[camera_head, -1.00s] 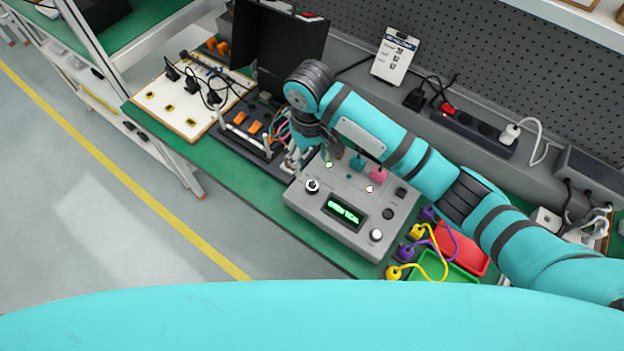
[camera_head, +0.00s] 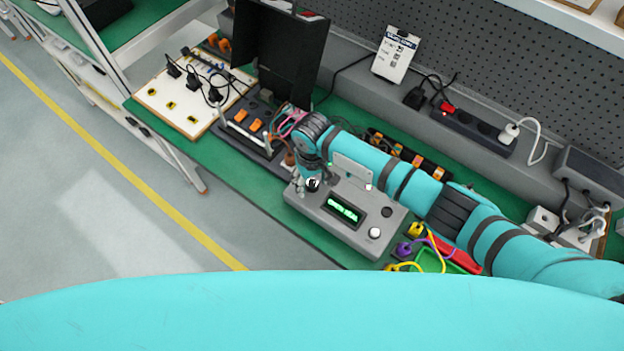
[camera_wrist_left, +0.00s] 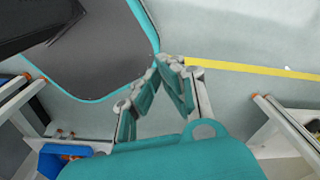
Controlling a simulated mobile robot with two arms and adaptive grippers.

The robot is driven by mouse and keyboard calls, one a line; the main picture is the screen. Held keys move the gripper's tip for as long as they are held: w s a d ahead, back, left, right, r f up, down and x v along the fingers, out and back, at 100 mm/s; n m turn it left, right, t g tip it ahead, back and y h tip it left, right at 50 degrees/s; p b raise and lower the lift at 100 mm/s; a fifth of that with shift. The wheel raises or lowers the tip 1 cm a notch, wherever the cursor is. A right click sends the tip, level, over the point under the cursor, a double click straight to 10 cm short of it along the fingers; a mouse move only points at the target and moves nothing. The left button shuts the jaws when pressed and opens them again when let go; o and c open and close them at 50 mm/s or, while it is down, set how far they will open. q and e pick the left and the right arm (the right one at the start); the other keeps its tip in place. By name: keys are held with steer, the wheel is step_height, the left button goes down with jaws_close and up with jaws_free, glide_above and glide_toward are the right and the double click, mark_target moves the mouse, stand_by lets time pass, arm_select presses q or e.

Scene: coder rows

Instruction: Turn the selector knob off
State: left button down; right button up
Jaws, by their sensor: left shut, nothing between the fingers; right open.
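The selector knob (camera_head: 312,184) is a round black knob with a white mark on the left part of the grey control box (camera_head: 323,219). The box has a lit green display (camera_head: 342,209) and a white round knob (camera_head: 375,233) at its right. My right gripper (camera_head: 300,184) reaches down at the box's left end, close beside the selector knob. Whether it touches the knob I cannot tell. My right arm hides the back part of the box. My left gripper (camera_wrist_left: 162,64) is shut and empty in the left wrist view, above the floor and away from the bench.
A board with black plugs (camera_head: 180,101) and a black upright panel (camera_head: 275,50) stand left of and behind the box. Red and green trays (camera_head: 440,262) with yellow and purple leads lie to the right. A power strip (camera_head: 468,130) runs along the back.

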steer(key=c, duration=0.4)
jaws_close()
arm_select(q)
steer(key=shift+w, duration=0.6)
